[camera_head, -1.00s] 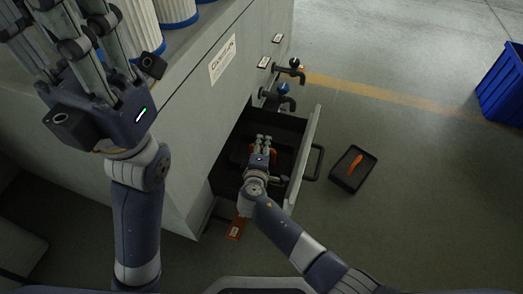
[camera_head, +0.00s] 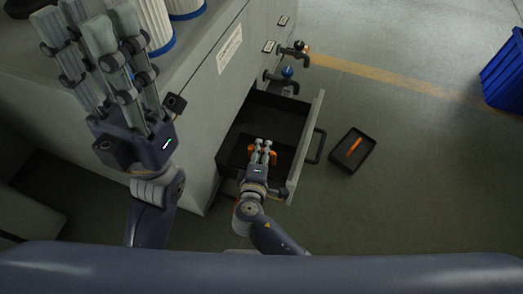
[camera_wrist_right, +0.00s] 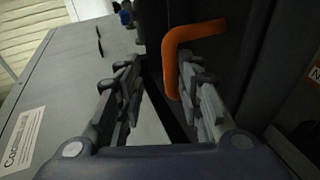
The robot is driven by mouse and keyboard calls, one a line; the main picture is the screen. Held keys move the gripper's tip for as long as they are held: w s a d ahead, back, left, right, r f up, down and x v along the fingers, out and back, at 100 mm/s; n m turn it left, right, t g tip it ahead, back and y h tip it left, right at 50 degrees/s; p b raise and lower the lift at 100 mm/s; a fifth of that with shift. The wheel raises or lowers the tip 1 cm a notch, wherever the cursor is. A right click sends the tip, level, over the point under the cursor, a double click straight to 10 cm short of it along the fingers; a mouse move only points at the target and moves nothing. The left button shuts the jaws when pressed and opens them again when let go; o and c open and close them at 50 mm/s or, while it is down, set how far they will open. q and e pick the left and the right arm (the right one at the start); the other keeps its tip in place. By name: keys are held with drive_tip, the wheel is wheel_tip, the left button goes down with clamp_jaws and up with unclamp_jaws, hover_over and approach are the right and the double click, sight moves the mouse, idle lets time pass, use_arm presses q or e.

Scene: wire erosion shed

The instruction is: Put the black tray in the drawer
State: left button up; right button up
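A drawer (camera_head: 303,150) stands pulled out of the grey cabinet. A black tray with an orange handle (camera_head: 250,149) appears to lie in its near part; its outline merges with the dark drawer. My right gripper (camera_head: 263,143) is over the drawer at the handle, with orange showing on both sides of its fingers. In the right wrist view the handle (camera_wrist_right: 180,60) passes by the right-hand finger, and a gap remains between the fingers. A second black tray (camera_head: 340,165) with an orange handle lies on the floor right of the drawer. My left gripper (camera_head: 85,40) is open and empty, raised over the cabinet.
The cabinet front (camera_head: 222,80) carries valves with blue and red knobs (camera_head: 287,72) above the drawer. White cylinders with blue rims (camera_head: 155,25) stand on top. A blue bin (camera_head: 505,75) is at the far right.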

drive_tip(key=o, duration=1.6)
drive_tip(key=shift+o, duration=0.2)
drive_tip(key=shift+s, duration=0.1)
drive_tip(key=shift+s, duration=0.35)
drive_tip(key=v, duration=1.1)
drive_tip(key=shift+r, duration=0.25)
